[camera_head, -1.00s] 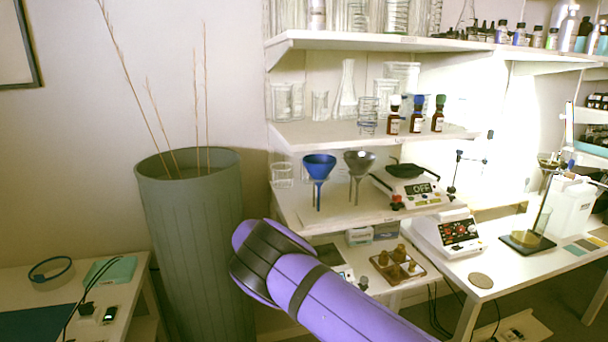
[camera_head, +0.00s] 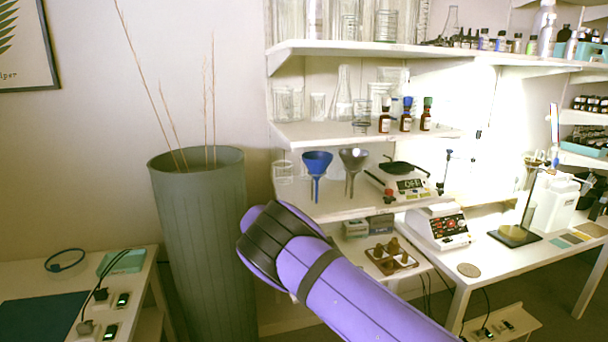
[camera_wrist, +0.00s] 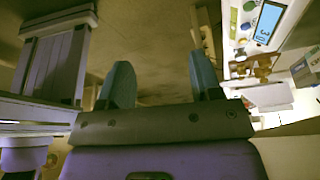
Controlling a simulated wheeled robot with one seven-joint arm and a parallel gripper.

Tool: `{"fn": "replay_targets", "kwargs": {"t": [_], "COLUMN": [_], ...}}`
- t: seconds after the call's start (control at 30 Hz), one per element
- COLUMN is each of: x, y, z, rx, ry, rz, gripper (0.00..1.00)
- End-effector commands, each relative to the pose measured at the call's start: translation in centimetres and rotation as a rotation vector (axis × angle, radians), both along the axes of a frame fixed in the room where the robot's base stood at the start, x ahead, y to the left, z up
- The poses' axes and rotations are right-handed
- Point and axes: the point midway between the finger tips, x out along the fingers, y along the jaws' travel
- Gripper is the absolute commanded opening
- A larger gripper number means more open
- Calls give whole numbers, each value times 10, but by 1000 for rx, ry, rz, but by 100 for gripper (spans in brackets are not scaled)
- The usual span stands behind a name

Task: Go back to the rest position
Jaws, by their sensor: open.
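My gripper (camera_wrist: 160,86) shows in the wrist view with its two blue-grey fingers spread apart and nothing between them. In the head view my purple arm reaches in from the lower right, and its fingers are hidden there.
A tall grey-green planter (camera_head: 203,240) with dry stalks stands left of my arm. Shelves with glassware, a blue funnel (camera_head: 317,170) and a scale (camera_head: 405,183) are behind. A wooden tray (camera_head: 391,260) with brown pieces lies just right of my arm. A side table (camera_head: 40,280) stands at left.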

Motion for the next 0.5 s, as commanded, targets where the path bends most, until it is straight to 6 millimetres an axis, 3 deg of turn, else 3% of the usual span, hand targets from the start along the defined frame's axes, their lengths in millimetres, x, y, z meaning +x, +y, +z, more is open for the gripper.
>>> {"fn": "replay_targets", "kwargs": {"t": [0.27,0.5], "x": [8,8], "y": [-30,-78], "z": [50,124], "rx": [62,158], "ry": [23,52], "rz": [25,89], "gripper": [59,59]}}
